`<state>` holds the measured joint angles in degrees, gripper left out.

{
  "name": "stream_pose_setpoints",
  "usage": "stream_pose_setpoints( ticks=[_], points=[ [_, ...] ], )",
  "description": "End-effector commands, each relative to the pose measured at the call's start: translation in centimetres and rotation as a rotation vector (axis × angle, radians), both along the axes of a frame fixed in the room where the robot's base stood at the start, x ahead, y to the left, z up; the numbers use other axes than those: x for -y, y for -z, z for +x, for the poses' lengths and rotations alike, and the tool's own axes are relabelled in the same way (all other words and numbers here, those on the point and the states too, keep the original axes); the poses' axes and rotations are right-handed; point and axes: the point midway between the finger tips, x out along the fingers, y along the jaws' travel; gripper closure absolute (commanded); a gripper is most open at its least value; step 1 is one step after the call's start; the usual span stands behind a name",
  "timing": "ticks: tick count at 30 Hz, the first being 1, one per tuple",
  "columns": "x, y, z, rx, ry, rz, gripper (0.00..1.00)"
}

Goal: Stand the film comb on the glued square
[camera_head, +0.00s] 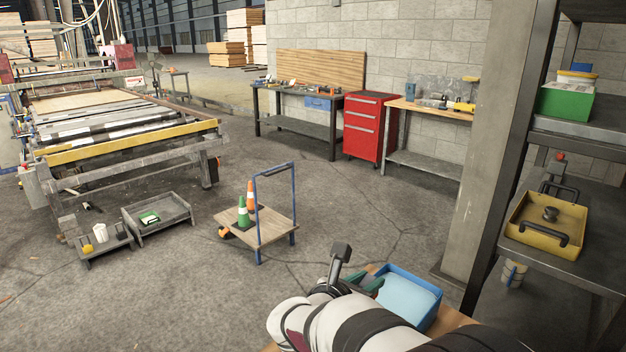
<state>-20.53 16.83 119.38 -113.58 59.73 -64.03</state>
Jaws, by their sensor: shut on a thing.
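My white, black-banded arm reaches in from the bottom right. My gripper (366,283) shows only in part at the end of the arm, where small dark green parts stick out beside the blue tray's left edge. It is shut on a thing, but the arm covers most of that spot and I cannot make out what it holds. I cannot pick out the film comb or the glued square in this view.
A blue tray (432,318) with a pale blue inside sits on a wooden top (452,320) beside my arm. A shelf rack with a yellow tray (520,229) stands close on the right. A trolley (270,229) with two cones stands beyond on open floor.

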Motion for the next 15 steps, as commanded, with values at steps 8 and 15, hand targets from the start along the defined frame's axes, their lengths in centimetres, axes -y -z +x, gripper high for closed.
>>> stream_pose_setpoints(
  ticks=[8, 15],
  points=[
    [-0.4, -11.5, -6.4, 0.010, -0.266, 0.004, 1.00],
    [-2.6, -11.4, -7.9, -0.007, -0.332, -0.002, 1.00]
  ],
)
